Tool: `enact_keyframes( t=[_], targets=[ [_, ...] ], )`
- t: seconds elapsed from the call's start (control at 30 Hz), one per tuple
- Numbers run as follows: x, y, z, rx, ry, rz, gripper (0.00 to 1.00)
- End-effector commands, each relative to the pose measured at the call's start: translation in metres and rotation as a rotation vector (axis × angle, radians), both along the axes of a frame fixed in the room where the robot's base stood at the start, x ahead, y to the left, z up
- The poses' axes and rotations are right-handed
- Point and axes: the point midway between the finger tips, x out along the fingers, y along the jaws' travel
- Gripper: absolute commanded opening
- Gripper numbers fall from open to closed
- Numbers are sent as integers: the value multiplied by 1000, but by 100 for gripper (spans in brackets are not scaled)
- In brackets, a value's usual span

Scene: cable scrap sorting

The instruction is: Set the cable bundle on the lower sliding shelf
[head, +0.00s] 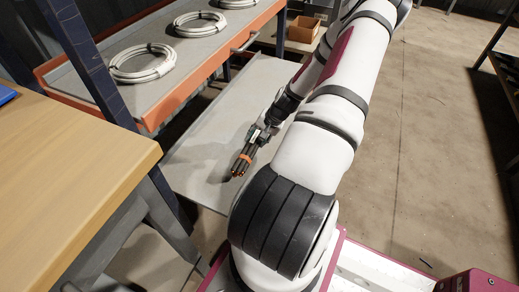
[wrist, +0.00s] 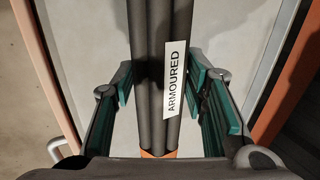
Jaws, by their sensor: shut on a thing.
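The cable bundle (head: 241,164) is a set of dark rods with an orange band; a white label reading ARMOURED shows on the bundle in the wrist view (wrist: 151,60). My gripper (head: 254,137) is shut on it; in the wrist view its green-padded fingers (wrist: 165,85) stand on both sides of the bundle. The lower sliding shelf (head: 205,143) is a bare grey panel, pulled out below the upper shelf. The bundle is over this shelf, with a dark shadow on the panel near it. I cannot tell whether it touches the shelf. My arm hides the shelf's right part.
An orange-edged upper shelf (head: 165,108) holds white cable coils (head: 142,63). A wooden table (head: 70,150) stands at the left, beside a dark blue post (head: 95,60). A cardboard box (head: 303,29) is at the back. The floor at the right is mostly clear.

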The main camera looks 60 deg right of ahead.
Motion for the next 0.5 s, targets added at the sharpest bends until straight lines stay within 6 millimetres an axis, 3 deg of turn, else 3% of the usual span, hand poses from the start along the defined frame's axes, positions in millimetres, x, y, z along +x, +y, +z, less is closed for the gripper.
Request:
enact_keyframes(
  t=[0.33, 0.5],
  targets=[
    [13, -15, -1, -4, -2, 1, 0],
    [13, -14, -22, 2, -2, 0, 0]
  ],
)
